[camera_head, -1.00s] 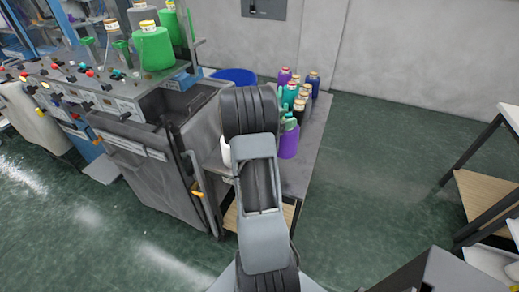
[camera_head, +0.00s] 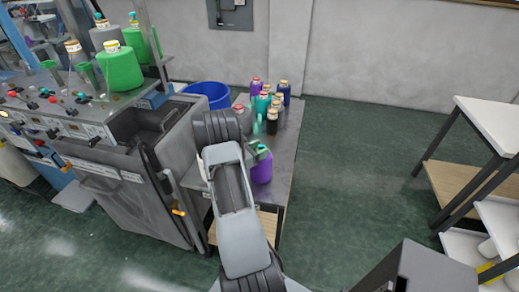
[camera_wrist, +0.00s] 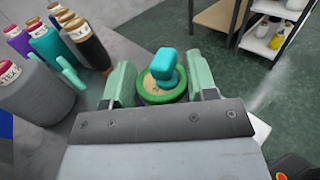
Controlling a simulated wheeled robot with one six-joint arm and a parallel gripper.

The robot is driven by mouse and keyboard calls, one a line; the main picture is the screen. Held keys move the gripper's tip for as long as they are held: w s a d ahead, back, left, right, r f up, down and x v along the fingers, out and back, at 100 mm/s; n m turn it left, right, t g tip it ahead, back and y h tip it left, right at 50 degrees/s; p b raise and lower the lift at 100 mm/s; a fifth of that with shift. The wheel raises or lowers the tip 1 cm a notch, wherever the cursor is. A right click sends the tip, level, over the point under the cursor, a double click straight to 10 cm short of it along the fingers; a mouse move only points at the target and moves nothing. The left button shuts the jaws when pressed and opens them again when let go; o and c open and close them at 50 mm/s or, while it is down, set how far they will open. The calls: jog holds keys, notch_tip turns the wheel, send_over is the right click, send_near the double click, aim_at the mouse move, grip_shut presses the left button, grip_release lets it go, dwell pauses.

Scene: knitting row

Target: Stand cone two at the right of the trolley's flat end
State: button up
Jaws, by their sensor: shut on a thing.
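My gripper (camera_wrist: 160,87) is shut on a cone, with one pale green finger on either side of its top. In the head view this cone is purple (camera_head: 262,170), over the near part of the grey trolley top (camera_head: 283,155). From the wrist its top shows a green rim (camera_wrist: 160,98), a tan middle and a teal knob. I cannot tell whether its base touches the trolley. My arm hides part of the trolley in the head view.
Several cones (camera_head: 284,92) stand grouped at the trolley's far end; a large grey cone (camera_wrist: 30,95) is nearest in the wrist view. A knitting machine (camera_head: 120,170) and blue bin (camera_head: 208,92) are left. Shelves (camera_head: 470,180) stand right, with clear floor between.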

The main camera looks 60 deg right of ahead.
jog(key=shift+f, duration=0.2)
jog(key=o, duration=1.4)
jog(key=shift+r, duration=0.1)
